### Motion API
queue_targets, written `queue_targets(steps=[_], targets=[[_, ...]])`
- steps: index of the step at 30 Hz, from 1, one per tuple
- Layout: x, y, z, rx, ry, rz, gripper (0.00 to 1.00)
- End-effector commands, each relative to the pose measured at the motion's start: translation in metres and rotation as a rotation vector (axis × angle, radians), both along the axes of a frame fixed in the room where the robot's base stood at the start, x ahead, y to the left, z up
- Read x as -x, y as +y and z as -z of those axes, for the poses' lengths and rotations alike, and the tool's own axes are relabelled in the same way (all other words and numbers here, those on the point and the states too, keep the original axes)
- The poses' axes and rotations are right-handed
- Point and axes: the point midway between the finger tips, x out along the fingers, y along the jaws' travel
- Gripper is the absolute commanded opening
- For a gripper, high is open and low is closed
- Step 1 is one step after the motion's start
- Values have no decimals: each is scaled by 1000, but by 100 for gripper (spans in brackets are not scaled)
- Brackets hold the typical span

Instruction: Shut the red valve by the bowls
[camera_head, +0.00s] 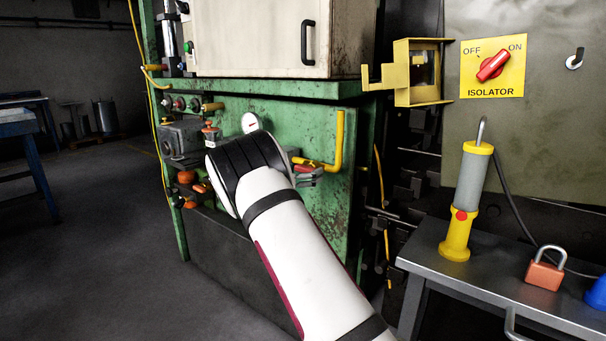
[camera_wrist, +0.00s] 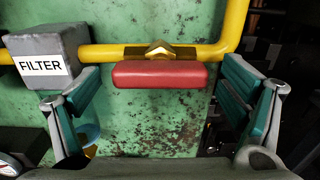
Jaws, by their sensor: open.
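The red valve handle (camera_wrist: 160,75) lies level, parallel to the yellow pipe (camera_wrist: 105,53), just below a brass nut (camera_wrist: 160,50). It also shows in the head view (camera_head: 304,168), partly hidden by my gripper. My gripper (camera_wrist: 158,80) is open, with one teal-padded finger on each side of the handle's ends and gaps between. In the head view my gripper (camera_head: 309,174) is at the green panel's pipe. A grey block marked FILTER (camera_wrist: 42,52) sits left of the handle. A blue rounded part (camera_wrist: 88,134), possibly a bowl, is mostly hidden behind the left finger.
The yellow pipe bends upward right of the handle. A gauge (camera_wrist: 10,165) is at the lower left in the wrist view. A bench (camera_head: 450,281) holds a yellow-grey cylinder (camera_head: 468,200) and a red padlock (camera_head: 544,274).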

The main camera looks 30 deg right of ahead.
Motion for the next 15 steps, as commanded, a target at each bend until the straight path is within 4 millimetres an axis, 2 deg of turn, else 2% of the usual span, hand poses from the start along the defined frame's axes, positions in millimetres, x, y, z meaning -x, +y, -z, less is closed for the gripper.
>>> queue_targets(steps=[7, 13, 15], targets=[[0, 0, 0, -1, 0, 0, 91], [0, 0, 0, -1, 0, 0, 46], [0, 0, 0, -1, 0, 0, 43]])
